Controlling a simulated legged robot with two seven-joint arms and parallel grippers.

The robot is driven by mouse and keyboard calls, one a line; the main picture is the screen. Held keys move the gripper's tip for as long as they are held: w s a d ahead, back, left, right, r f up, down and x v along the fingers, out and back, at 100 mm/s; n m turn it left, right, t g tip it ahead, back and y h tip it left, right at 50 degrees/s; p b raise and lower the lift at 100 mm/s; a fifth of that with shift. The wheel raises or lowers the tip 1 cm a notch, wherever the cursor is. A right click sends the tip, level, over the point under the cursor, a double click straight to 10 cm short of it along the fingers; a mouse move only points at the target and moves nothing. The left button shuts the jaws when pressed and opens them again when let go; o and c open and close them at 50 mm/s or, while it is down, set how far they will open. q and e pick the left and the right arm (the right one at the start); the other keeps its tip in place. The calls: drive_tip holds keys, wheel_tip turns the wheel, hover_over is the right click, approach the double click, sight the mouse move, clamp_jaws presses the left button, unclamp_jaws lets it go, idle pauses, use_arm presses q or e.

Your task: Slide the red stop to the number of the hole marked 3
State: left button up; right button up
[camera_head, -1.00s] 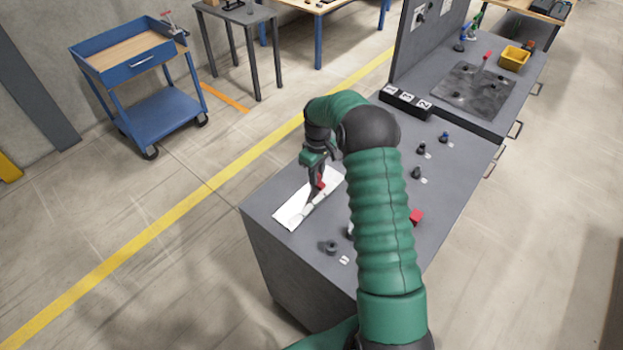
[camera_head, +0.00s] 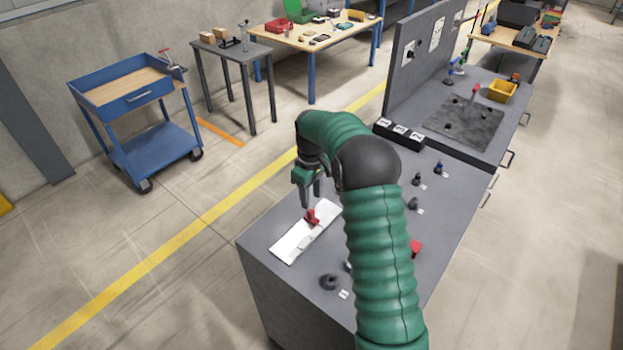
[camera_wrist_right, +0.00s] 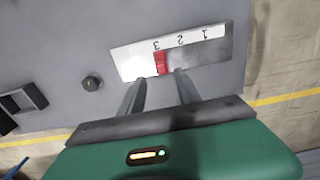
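The red stop (camera_head: 312,216) stands on the white plate (camera_head: 291,246) near the front left of the grey bench. In the right wrist view the red stop (camera_wrist_right: 160,64) is in line with the printed 3 on the white plate (camera_wrist_right: 210,55); the 2 and 1 are further right. My right gripper (camera_head: 311,200) is above the plate, clear of the stop. In the wrist view its two fingers (camera_wrist_right: 160,80) are apart, with nothing between their tips, and the stop shows just beyond them. My left gripper is not in view.
A black block with three white labels (camera_head: 400,133) stands at the bench's back; its digits are hard to read.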

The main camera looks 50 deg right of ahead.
sight(312, 210)
wheel_tip(312, 210, up, 10)
drive_tip(key=shift+f, duration=0.15)
